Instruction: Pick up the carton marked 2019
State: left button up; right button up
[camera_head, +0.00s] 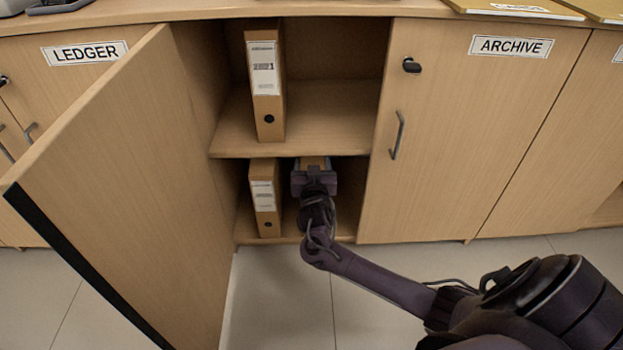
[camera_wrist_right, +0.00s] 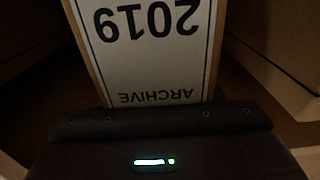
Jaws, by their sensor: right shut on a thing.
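The carton marked 2019 (camera_wrist_right: 150,45) fills the middle of the right wrist view, its white label reading "2019" and "ARCHIVE" upside down. In the head view only a small tan part of the carton (camera_head: 313,162) shows above my right gripper, on the lower shelf of the open cabinet. My right gripper (camera_head: 313,180) is shut on this carton; its body covers most of the carton in the head view. The fingertips are hidden in both views. My left gripper is not in view.
A box file (camera_head: 265,198) stands just left of my right gripper on the lower shelf. Another box file (camera_head: 266,85) stands on the upper shelf (camera_head: 325,120). The open door (camera_head: 125,180) is at left; the closed ARCHIVE door (camera_head: 460,120) is at right.

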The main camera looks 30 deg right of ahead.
grip_shut()
jog(key=shift+r, duration=0.2)
jog(key=shift+w+r, duration=0.1)
jog(key=shift+r, duration=0.05)
